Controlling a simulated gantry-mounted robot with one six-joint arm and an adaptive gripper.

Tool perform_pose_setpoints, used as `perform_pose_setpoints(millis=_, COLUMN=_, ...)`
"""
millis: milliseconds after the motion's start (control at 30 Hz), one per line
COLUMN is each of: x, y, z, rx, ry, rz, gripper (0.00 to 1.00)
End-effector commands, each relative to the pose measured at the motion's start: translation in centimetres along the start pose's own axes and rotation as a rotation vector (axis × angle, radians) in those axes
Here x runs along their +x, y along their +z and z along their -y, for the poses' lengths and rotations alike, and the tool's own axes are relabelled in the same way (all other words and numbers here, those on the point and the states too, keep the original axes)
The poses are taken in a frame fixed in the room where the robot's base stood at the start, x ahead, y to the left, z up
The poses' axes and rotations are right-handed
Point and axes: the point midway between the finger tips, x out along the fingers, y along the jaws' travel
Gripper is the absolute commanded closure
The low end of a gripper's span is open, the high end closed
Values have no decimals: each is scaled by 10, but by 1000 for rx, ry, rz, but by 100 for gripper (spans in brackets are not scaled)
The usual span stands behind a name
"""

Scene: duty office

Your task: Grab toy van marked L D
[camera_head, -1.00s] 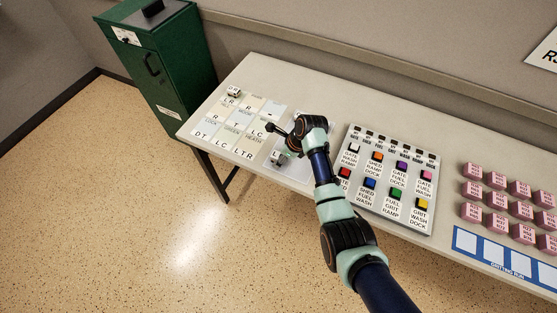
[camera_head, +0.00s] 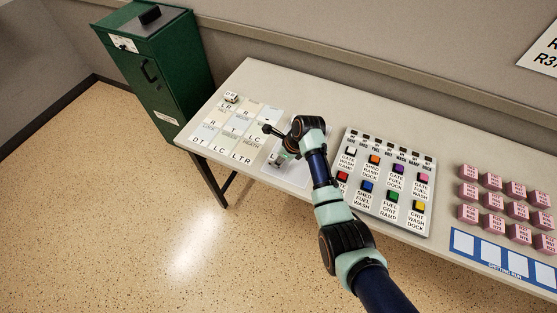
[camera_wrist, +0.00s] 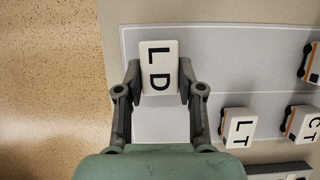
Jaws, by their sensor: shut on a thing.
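The toy van marked L D (camera_wrist: 158,68) has a white top with black letters. It sits between the two fingers of my gripper (camera_wrist: 160,90) in the wrist view, and the fingers are closed on its sides. In the head view my gripper (camera_head: 283,155) is over the pale mat (camera_head: 290,177), left of the button panel. The van's letters cannot be read there. Whether the van touches the mat is hard to tell.
In the wrist view, a van marked L T (camera_wrist: 238,128), one marked C T (camera_wrist: 303,123) and a third (camera_wrist: 312,63) stand to the right. A lettered card grid (camera_head: 231,130) lies left of the mat, a button panel (camera_head: 388,180) right. Pink blocks (camera_head: 505,205) stand farther right.

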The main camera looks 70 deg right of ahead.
Motion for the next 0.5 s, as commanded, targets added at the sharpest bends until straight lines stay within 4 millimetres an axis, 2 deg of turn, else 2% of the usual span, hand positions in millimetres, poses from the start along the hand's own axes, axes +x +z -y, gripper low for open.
perform_pose_setpoints(millis=33, x=-18, y=8, z=1, rx=-2, ry=-3, rz=3, gripper=95)
perform_pose_setpoints(millis=300, x=-102, y=43, z=1, rx=-2, ry=-5, rz=4, gripper=95)
perform_pose_setpoints(millis=500, x=-148, y=62, z=0, rx=-2, ry=-2, rz=2, gripper=95)
